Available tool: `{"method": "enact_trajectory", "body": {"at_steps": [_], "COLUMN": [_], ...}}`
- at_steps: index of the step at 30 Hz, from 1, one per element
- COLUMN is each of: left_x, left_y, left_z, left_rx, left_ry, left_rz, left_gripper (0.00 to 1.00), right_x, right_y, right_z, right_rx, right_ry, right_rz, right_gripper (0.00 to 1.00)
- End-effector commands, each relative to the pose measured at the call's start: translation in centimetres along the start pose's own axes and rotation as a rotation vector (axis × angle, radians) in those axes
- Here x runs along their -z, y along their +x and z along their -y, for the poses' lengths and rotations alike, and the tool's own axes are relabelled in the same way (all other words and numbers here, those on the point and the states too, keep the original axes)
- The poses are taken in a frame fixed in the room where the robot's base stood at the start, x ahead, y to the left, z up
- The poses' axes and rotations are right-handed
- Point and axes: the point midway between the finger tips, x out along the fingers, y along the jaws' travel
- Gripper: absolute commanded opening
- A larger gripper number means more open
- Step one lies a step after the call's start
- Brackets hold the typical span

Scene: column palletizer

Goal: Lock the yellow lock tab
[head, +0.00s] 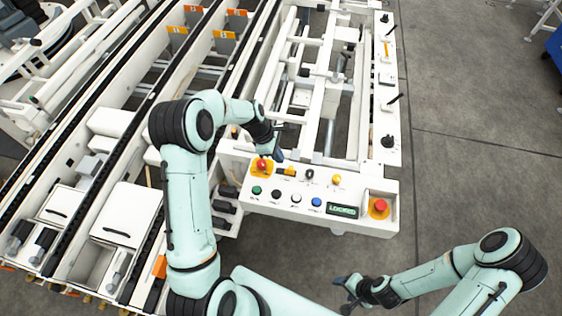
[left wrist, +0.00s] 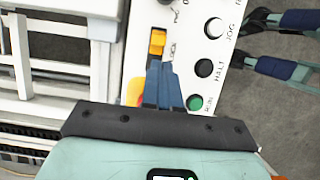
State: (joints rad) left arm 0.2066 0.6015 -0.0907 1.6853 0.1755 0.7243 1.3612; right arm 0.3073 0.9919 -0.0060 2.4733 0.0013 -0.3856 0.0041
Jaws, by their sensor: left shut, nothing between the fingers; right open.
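The yellow lock tab (head: 290,170) is on the white control panel (head: 265,207), beside the red emergency button (head: 262,166) on its yellow base. In the left wrist view the yellow-orange tab (left wrist: 157,42) sits in a dark slot just beyond my fingertips. My left gripper (head: 279,156) is shut and empty, its blue fingers (left wrist: 162,68) together right at the tab's near end. I cannot tell whether they touch it. A green display (head: 342,211) on the panel appears to read LOCKED. My right gripper (head: 342,292) is open and empty over the floor.
Green (head: 256,190), black (head: 276,194), white (head: 296,198) and blue (head: 316,202) buttons line the panel's front. A second red button (head: 380,206) is at its right end.

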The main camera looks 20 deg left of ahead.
Motion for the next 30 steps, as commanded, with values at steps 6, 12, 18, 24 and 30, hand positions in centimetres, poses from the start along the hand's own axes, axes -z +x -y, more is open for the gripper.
{"method": "enact_trajectory", "body": {"at_steps": [6, 12, 18, 24, 30], "left_x": [0.1, 0.2, 0.2, 0.2, 0.2], "left_y": [-4.2, -5.5, -5.6, -5.6, -5.6], "left_z": [0.1, 0.3, 0.3, 0.3, 0.3], "left_rx": [-0.004, -0.001, -0.001, -0.001, -0.001], "left_ry": [0.004, 0.005, 0.005, 0.005, 0.004], "left_rz": [0.001, 0.001, 0.001, 0.001, 0.001], "left_gripper": [0.0, 0.0, 0.0, 0.0, 0.0], "right_x": [0.5, 0.4, 0.4, 0.4, 0.4], "right_y": [-0.4, -0.3, -0.3, -0.3, -0.3], "right_z": [0.3, 0.2, 0.2, 0.3, 0.3], "right_rx": [0.002, 0.001, 0.002, 0.002, 0.002], "right_ry": [-0.002, -0.001, -0.002, -0.002, -0.002], "right_rz": [-0.006, -0.004, -0.005, -0.005, -0.005], "right_gripper": [0.63, 0.63, 0.63, 0.63, 0.63]}}
